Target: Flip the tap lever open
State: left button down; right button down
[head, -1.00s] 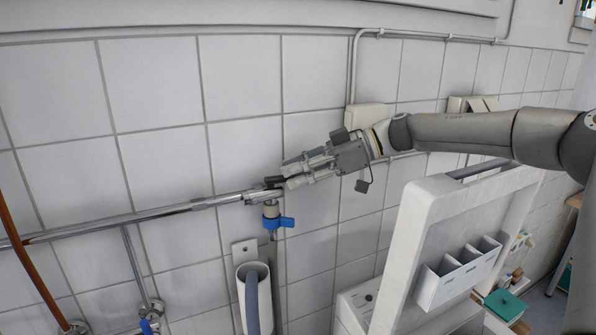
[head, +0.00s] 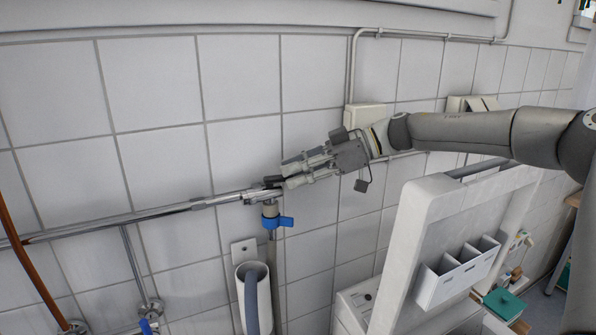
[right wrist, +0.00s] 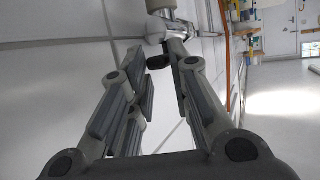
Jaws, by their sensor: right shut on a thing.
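The tap (head: 257,193) sits at the right end of the chrome pipe on the tiled wall. Its short dark lever (head: 273,181) points right, toward my right gripper (head: 286,175). My right gripper reaches in from the right and is shut on the lever's end, its fingers lying nearly level. In the right wrist view the dark lever end (right wrist: 158,62) shows at the fingertips (right wrist: 163,78), with the chrome tap body (right wrist: 168,28) beyond; the exact contact is partly hidden. A blue handle (head: 277,222) is on the fitting below the tap. My left gripper is out of view.
A white holder with a grey hose (head: 252,298) is on the wall below the tap. A white panel with a small bin rack (head: 455,272) stands at the right, under my arm. An orange-brown pipe (head: 27,262) runs at the far left. The wall above the tap is clear.

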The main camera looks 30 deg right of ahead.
jog(key=shift+r, duration=0.15)
jog(key=c, duration=1.6)
grip_release()
jog(key=shift+c, duration=0.2)
jog(key=shift+o, duration=1.4)
jog(key=shift+w+a, duration=0.1)
jog(key=shift+w, duration=0.05)
jog(key=v, duration=1.2)
